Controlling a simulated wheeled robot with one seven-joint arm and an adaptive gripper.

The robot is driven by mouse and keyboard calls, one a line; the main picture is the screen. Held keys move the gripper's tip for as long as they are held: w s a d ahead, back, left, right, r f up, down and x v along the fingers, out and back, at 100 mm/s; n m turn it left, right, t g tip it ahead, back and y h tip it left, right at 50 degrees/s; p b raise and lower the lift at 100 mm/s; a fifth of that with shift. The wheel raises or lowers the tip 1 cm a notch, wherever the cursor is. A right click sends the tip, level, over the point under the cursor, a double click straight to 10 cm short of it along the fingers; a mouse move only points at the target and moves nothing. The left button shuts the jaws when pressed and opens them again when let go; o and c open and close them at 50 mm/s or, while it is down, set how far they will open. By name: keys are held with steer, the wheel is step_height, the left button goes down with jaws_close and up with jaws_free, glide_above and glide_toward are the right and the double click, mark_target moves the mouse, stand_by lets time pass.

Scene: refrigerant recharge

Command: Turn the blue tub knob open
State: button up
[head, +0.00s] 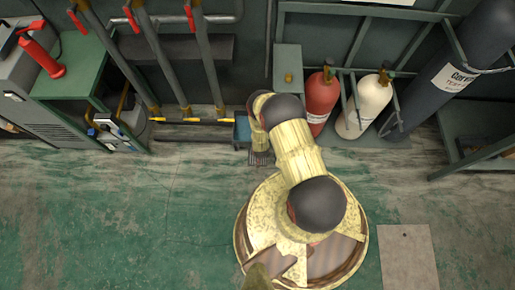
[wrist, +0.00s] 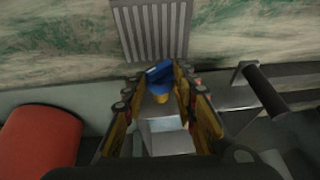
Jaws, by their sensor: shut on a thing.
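My gripper (wrist: 157,84) reaches away from the wrist camera, with a finger on each side of a small yellow piece (wrist: 161,98). I take this piece to be the blue tub knob; its shape and turn angle are too small and dark to tell. A blue surface (wrist: 158,72), likely part of the tub, shows just beyond it between the fingertips. In the head view the blue tub (head: 242,130) stands low by the wall, partly covered by my arm. My gripper and the knob are hidden there behind my arm.
A floor grate (wrist: 150,30) lies beyond the fingertips. A red cylinder (head: 320,98) and a cream cylinder (head: 370,105) stand right of my arm. A black handle (wrist: 264,88) is right of my gripper. Vertical pipes (head: 200,60) rise at left; the green floor (head: 110,220) is open.

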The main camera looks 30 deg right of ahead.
steer(key=shift+s+d+f+m+t+y, duration=0.1)
steer(key=shift+s+d+m+t+y, duration=0.1)
steer(key=shift+t+y, duration=0.45)
steer(key=shift+s+d+f+m+t+y, duration=0.1)
steer(key=shift+d+m+t+y, duration=0.1)
steer(key=shift+t+y, duration=0.95)
steer(key=shift+y, duration=0.5)
steer(key=shift+m, duration=0.3)
steer(key=o, duration=1.1)
steer(key=shift+c, duration=0.2)
steer(key=shift+o, duration=0.2)
steer(key=v, duration=1.2)
steer(key=shift+d, duration=0.25)
steer(key=shift+f, duration=0.2)
